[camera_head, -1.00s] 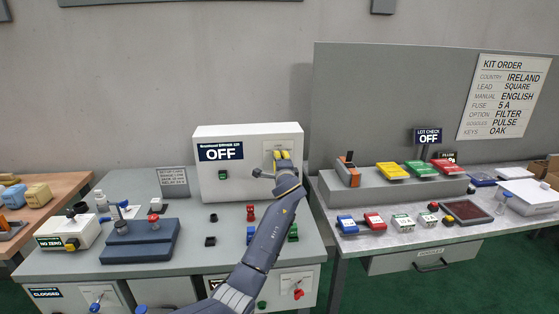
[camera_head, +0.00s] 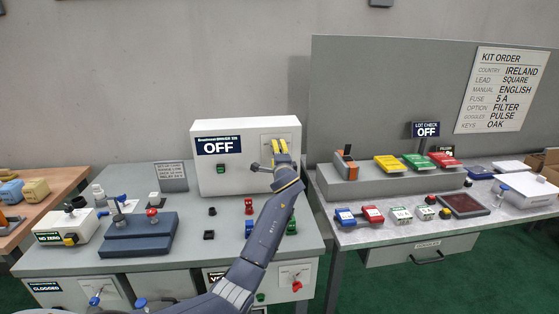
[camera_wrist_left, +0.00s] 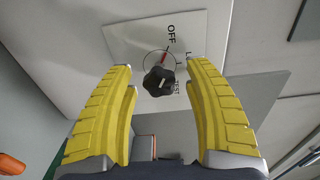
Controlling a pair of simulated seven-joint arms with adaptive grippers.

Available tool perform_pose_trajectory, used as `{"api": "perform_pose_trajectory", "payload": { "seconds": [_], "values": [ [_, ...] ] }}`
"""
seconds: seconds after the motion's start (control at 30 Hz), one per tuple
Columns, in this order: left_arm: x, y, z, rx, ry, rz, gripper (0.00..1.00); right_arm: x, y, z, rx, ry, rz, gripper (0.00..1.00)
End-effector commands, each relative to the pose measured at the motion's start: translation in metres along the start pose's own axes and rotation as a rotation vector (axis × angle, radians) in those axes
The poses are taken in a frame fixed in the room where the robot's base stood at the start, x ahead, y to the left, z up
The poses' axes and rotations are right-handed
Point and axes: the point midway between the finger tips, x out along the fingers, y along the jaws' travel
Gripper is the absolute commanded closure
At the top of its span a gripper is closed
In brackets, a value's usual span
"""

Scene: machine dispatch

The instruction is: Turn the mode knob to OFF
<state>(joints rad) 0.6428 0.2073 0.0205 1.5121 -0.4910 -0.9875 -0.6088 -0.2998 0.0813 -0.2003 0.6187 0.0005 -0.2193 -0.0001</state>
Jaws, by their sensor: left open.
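The mode knob (camera_wrist_left: 158,80) is black and lobed, on a white plate (camera_wrist_left: 115,38) printed OFF and TEST. A red line beside it points toward OFF; I cannot tell the knob's exact setting. In the head view the plate is on the right of the white box (camera_head: 222,176), whose display (camera_head: 219,145) reads OFF. My left gripper (camera_head: 280,147) is in front of that plate and hides the knob there. In the left wrist view its yellow fingers (camera_wrist_left: 163,95) are open, one on each side of the knob, with gaps visible. My right gripper is not in view.
The grey bench holds small coloured blocks (camera_head: 249,206) below the box and a blue-grey fixture (camera_head: 138,238) at left. The right table carries yellow, green and red pieces on a grey step (camera_head: 345,187). A tall grey panel (camera_head: 400,100) stands right of the box.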

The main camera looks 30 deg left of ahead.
Motion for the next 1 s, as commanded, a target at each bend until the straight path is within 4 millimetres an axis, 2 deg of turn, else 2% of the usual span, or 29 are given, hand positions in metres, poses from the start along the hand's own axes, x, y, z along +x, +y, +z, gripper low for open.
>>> {"api": "perform_pose_trajectory", "payload": {
  "seconds": [0.6,0.8,1.0],
  "values": [
    [-0.094,0.001,0.0,-0.001,0.001,0.001,0.48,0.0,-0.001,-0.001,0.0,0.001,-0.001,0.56],
    [-0.11,0.001,0.0,-0.001,0.0,0.001,0.48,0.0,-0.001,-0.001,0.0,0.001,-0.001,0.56],
    [-0.115,0.001,0.0,0.001,0.0,0.001,0.48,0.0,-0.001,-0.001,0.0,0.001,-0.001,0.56]
  ]
}}
